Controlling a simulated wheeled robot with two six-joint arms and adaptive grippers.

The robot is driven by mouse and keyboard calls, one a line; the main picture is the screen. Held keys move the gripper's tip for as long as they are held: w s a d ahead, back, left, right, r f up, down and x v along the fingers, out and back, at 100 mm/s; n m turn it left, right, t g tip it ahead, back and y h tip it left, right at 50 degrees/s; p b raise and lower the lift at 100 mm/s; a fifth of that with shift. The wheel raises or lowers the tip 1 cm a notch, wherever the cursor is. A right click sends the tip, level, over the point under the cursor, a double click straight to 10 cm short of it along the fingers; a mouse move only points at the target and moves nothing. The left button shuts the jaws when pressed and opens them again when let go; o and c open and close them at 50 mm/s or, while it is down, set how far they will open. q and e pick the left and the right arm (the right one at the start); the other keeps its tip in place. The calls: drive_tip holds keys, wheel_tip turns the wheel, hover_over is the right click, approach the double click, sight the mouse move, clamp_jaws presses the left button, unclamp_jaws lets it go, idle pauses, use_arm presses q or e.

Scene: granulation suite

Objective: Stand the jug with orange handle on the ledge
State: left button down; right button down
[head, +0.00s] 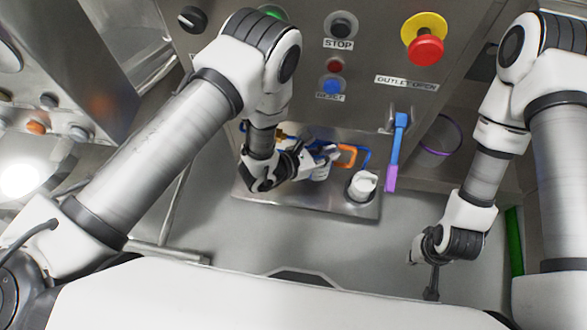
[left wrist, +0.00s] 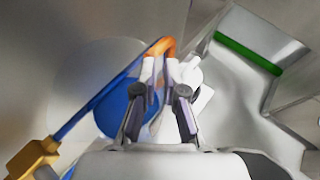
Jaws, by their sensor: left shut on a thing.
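The orange handle (head: 347,153) shows as a squared loop just right of my left gripper (head: 332,154) in the head view. In the left wrist view the orange handle (left wrist: 161,46) is at the fingertips of my left gripper (left wrist: 161,62), which is shut on it. The jug's body is largely hidden by the gripper. The metal ledge (head: 290,197) juts out from the machine below the gripper; whether the jug touches it I cannot tell. My right gripper (head: 432,285) hangs low at the right, away from the ledge; its fingers are too small to read.
A white container (head: 363,185) stands at the ledge's right end. A blue lever with a purple end (head: 391,178) hangs right of it. A brass fitting (left wrist: 35,158) with a blue bar (left wrist: 90,108) lies left of the gripper. Red emergency stop (head: 426,48) is above.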

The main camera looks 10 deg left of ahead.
sight(325, 171)
use_arm(q)
drive_tip(key=f, duration=0.9)
drive_tip(key=shift+s+f, duration=0.2)
drive_tip(key=shift+f, duration=0.05)
drive_tip(key=c, duration=1.2)
unclamp_jaws()
drive_tip(key=v, duration=0.7)
drive_tip(key=shift+s+a+r+b, duration=0.15)
drive_tip(key=shift+s+a+b, duration=0.1)
drive_tip(key=shift+b, duration=0.1)
